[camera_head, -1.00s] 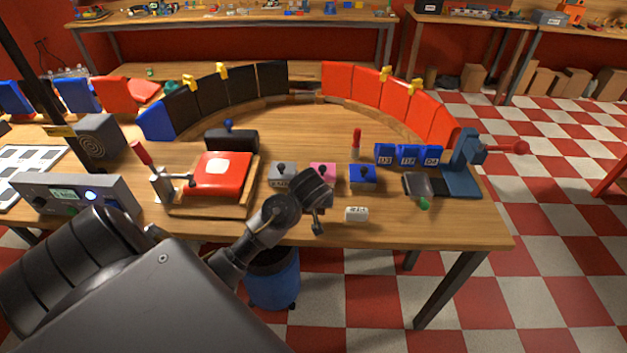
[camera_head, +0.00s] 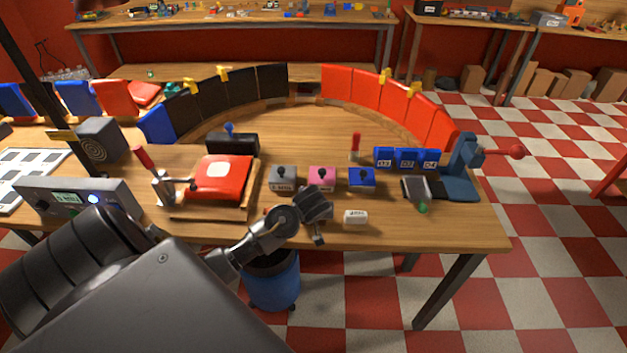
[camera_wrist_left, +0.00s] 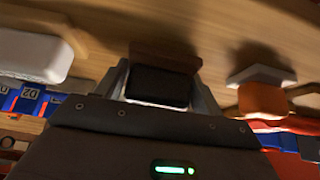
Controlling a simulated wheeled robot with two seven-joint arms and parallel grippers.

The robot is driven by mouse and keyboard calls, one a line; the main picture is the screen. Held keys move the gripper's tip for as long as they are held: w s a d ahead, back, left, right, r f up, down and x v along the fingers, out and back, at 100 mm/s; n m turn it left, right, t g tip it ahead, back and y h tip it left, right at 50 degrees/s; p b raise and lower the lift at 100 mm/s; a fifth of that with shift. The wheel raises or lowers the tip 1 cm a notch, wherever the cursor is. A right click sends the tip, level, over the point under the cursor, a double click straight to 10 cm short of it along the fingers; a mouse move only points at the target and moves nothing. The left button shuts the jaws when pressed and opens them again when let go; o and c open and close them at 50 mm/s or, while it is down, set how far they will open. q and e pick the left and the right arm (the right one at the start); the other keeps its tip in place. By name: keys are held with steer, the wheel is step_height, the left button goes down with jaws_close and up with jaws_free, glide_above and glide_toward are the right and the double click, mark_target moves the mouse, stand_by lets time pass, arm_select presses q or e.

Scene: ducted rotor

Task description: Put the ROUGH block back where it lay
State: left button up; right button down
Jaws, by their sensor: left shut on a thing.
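My left gripper (camera_head: 318,236) hangs at the front edge of the wooden bench. In the left wrist view my left gripper (camera_wrist_left: 163,85) is shut on a block with a black face (camera_wrist_left: 158,87) and a brown strip along its far side. No label on it can be read, so I cannot confirm that it is the ROUGH block. A white labelled block (camera_head: 356,217) lies just right of the gripper and also shows in the wrist view (camera_wrist_left: 35,57). An orange block with a pale layer (camera_wrist_left: 262,100) lies on the other side. Whether the held block touches the bench is unclear. My right gripper is not in view.
Grey (camera_head: 282,178), pink (camera_head: 322,178) and blue (camera_head: 361,179) knobbed boxes stand in a row behind the gripper. A red press pad (camera_head: 222,178) is to the left. A blue bin (camera_head: 272,285) stands below the front edge.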

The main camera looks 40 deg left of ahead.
arm_select(q)
steer(key=shift+s+f, duration=0.1)
steer(key=shift+f, duration=0.15)
steer(key=o, duration=0.9)
steer(key=shift+d+f, duration=0.15)
steer(key=shift+o, duration=0.2)
steer(key=shift+s+f, duration=0.1)
steer(key=shift+r+b, duration=0.2)
steer(key=shift+b, duration=0.1)
steer(key=b+v, duration=0.1)
steer(key=v, duration=1)
steer(key=shift+r+b, duration=0.3)
steer(key=shift+r, duration=0.05)
